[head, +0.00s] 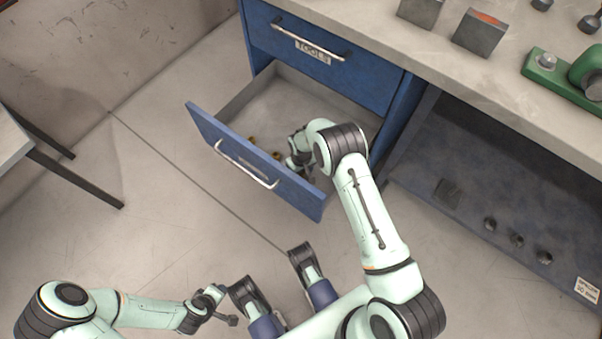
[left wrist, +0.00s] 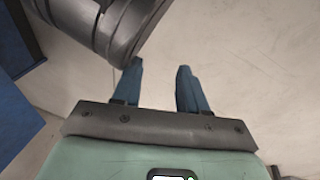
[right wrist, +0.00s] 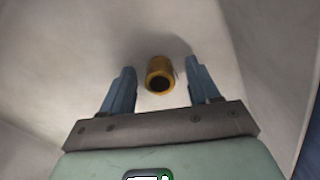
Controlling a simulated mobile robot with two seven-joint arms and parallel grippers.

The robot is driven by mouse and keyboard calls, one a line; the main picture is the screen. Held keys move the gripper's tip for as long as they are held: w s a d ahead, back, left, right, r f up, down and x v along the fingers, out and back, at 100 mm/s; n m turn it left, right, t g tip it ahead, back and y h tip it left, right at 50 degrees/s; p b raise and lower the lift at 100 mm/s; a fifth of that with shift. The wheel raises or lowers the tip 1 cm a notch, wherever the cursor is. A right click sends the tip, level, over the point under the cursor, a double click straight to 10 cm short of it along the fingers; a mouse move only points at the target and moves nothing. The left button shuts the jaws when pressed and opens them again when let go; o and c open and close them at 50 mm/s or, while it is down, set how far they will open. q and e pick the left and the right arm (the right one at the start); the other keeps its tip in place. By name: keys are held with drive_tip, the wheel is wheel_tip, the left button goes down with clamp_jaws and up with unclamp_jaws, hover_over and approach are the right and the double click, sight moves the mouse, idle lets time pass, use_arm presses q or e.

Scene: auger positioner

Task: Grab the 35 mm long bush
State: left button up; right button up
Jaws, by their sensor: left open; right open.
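A brass-coloured bush (right wrist: 160,78) shows in the right wrist view, its dark bore facing the camera. My right gripper (right wrist: 161,66) is open, with one finger on each side of the bush and a visible gap to each. In the head view my right arm reaches down into an open drawer, and its fingertips are mostly hidden. Two small brass pieces (head: 251,140) (head: 277,155) lie on the drawer floor left of that gripper; their lengths cannot be told. My left gripper (left wrist: 157,72) is open and empty, outside the drawer.
The open drawer (head: 254,160) has a blue front and pale inner walls close around my right wrist. A shut drawer labelled TOOLS (head: 313,52) is above it. The workbench top (head: 480,75) carries metal blocks and a green device (head: 560,80).

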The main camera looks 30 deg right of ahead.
clamp_jaws()
drive_tip(key=shift+r, duration=0.15)
